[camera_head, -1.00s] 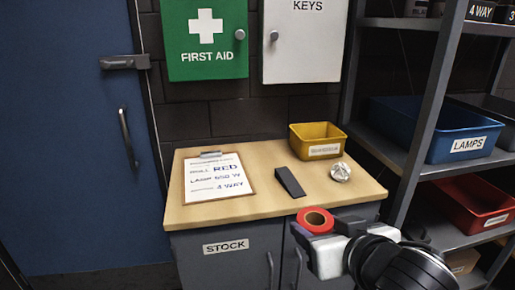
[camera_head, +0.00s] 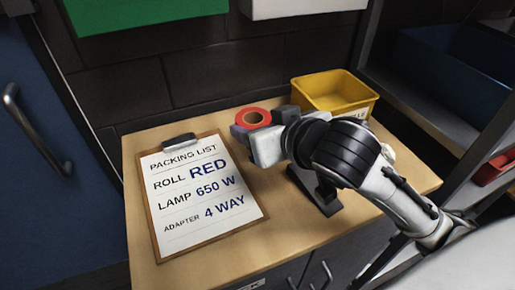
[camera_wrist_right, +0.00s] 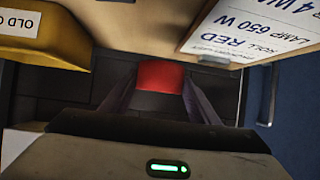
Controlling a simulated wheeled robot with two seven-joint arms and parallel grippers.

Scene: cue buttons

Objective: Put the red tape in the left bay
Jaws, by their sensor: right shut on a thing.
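The red tape (camera_head: 243,114) is a red roll with a tan core. My right gripper (camera_head: 260,125) is shut on it and holds it flat-side up, above the back of the wooden worktop (camera_head: 290,248), left of the yellow bin. In the right wrist view the red tape (camera_wrist_right: 160,76) sits between the two dark fingers (camera_wrist_right: 160,100). A clipboard (camera_head: 202,228) on the worktop lists roll RED, lamp 650 W and adapter 4 WAY. No left bay shows in these frames. My left gripper is out of view.
A yellow bin (camera_head: 335,88) stands at the back right of the worktop; it also shows in the wrist view (camera_wrist_right: 50,40). A dark wedge (camera_head: 318,196) lies under my right arm. Shelving with a blue bin (camera_head: 450,75) is at the right. A blue door (camera_head: 50,220) is at the left.

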